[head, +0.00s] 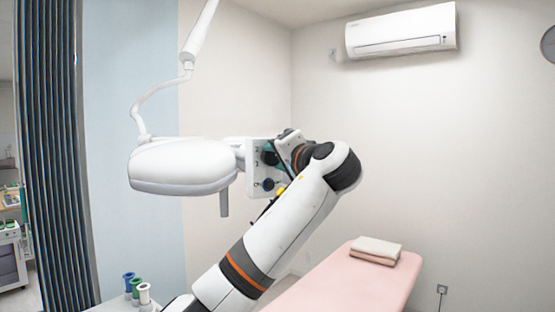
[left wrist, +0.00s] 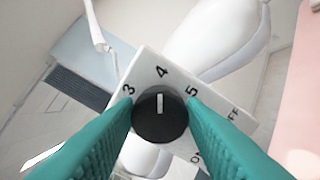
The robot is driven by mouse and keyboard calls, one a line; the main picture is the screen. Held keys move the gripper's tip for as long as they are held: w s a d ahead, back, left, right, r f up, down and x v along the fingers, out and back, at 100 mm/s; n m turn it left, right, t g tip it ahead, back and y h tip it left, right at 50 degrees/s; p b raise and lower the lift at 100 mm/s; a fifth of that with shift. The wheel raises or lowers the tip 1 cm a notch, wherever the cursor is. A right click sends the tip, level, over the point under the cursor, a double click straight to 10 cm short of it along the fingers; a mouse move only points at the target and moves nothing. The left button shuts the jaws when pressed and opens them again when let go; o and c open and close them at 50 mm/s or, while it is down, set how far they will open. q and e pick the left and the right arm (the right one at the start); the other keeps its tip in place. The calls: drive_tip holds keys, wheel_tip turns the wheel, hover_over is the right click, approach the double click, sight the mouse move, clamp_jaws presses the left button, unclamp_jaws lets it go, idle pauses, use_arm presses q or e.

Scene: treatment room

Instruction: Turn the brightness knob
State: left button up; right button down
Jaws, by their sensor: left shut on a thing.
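The brightness knob (left wrist: 160,115) is a round black dial with a white pointer line, on a white control panel (left wrist: 140,72) with printed numbers 3, 4 and 5. The pointer is directed at about 4. My left gripper (left wrist: 162,118) has its teal fingers shut on the knob, one on each side. In the head view the panel (head: 255,165) is at the right end of the white lamp head (head: 180,165). My left gripper (head: 271,155) reaches its upper part and hides the gripped knob there. My right gripper is not in view.
A second dark knob (head: 268,184) sits lower on the panel. A jointed white lamp arm (head: 150,98) hangs from above. A pink treatment bed (head: 345,285) with folded towels (head: 375,248) is at lower right. A dark curtain (head: 50,150) is at left.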

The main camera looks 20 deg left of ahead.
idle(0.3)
use_arm(q)
drive_tip(key=o, duration=1)
drive_tip(key=shift+s+d, duration=0.15)
drive_tip(key=shift+d, duration=0.05)
drive_tip(key=b+v, duration=0.5)
drive_tip(key=v, duration=0.6)
drive_tip(key=shift+s+d, duration=0.15)
drive_tip(key=shift+d, duration=0.05)
